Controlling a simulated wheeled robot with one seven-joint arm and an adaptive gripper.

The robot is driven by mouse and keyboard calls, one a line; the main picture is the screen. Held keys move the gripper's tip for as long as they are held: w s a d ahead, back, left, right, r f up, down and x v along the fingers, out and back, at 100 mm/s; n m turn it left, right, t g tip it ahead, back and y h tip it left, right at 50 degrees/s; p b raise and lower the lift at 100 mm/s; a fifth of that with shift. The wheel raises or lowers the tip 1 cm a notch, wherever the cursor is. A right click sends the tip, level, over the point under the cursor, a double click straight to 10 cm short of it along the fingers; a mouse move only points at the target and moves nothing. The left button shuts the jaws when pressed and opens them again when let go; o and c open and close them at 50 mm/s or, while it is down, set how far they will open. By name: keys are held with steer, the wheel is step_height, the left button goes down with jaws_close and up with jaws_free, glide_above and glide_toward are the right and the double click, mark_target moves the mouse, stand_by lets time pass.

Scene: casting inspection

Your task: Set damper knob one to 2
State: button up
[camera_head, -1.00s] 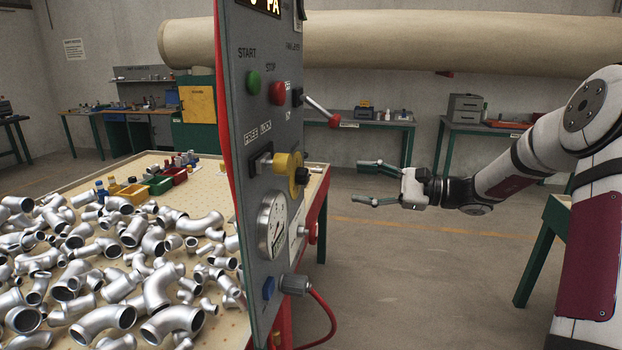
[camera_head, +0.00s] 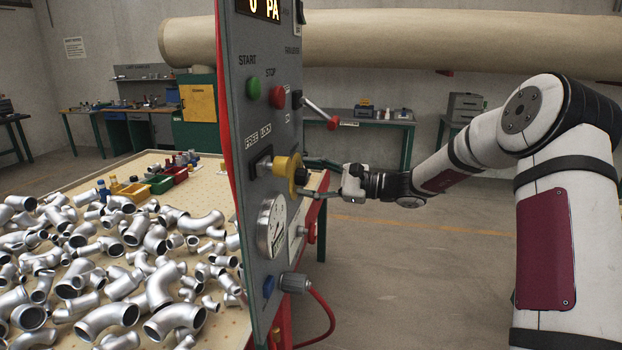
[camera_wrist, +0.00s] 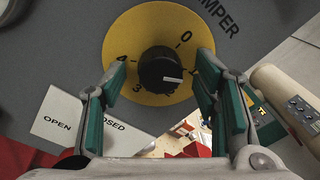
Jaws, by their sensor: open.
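The damper knob (camera_wrist: 160,70) is black and round on a yellow dial (camera_wrist: 142,28) in the wrist view. Its white mark points right. I can read 0 at the upper right, 4 at the left and 3 at the lower left; my right finger covers some of the dial's right edge. My gripper (camera_wrist: 160,76) is open, one finger on each side of the knob, with visible gaps. In the head view the yellow dial (camera_head: 287,166) stands out from the grey panel, and my gripper (camera_head: 306,176) reaches it from the right.
The panel (camera_head: 243,120) carries a green start button (camera_head: 253,89), a red stop button (camera_head: 278,97), a red-tipped lever (camera_head: 321,114) and a gauge (camera_head: 271,226). An open/closed plate (camera_wrist: 88,124) lies lower left of the dial. Metal pipe fittings (camera_head: 100,260) cover the left table.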

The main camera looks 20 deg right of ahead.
steer(key=c, duration=1.2)
steer(key=shift+o, duration=0.2)
steer(key=shift+m, duration=0.3)
steer(key=m+p, duration=0.1)
steer(key=m, duration=0.4)
steer(key=shift+r+p, duration=0.1)
steer(key=shift+p, duration=0.25)
steer(key=m, duration=0.5)
steer(key=shift+m+g, duration=0.3)
steer(key=shift+g, duration=0.1)
steer(key=o, duration=1.2)
steer(key=shift+c, duration=0.2)
